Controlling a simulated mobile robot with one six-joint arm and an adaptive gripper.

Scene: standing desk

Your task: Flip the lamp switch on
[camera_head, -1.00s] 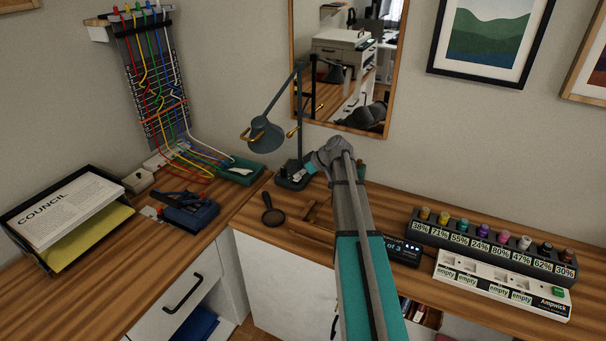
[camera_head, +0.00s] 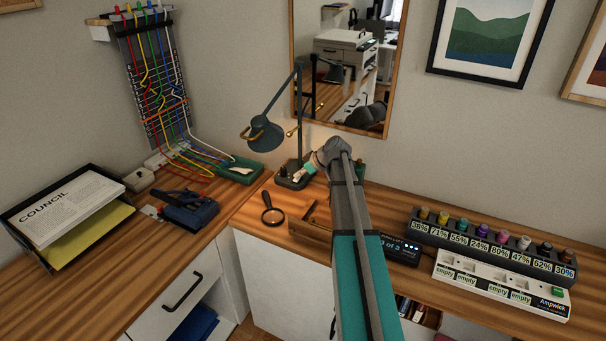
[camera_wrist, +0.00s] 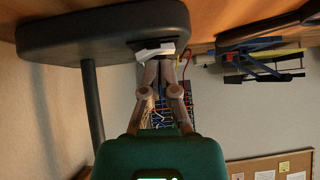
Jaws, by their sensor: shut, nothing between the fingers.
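The dark desk lamp has its shade (camera_head: 264,135) hanging over the desk and its base (camera_head: 285,183) near the wall. In the wrist view, which is upside down, the lamp base (camera_wrist: 95,28) fills the top left, with its post running down from it. A white rocker switch (camera_wrist: 152,47) sits on the base. My gripper (camera_wrist: 167,58) is shut and empty, its fingertips at the switch; they seem to touch it, and partly hide it. In the head view, my arm covers part of the area beside the base. The desk below the shade is brightly lit.
A magnifying glass (camera_head: 271,215) lies in front of the lamp. A green tray (camera_head: 241,171), a stapler-like blue tool (camera_head: 188,209) and a paper tray (camera_head: 62,212) are to the left. A battery-like rack (camera_head: 490,245) and power strip (camera_head: 503,285) stand right. A mirror hangs behind.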

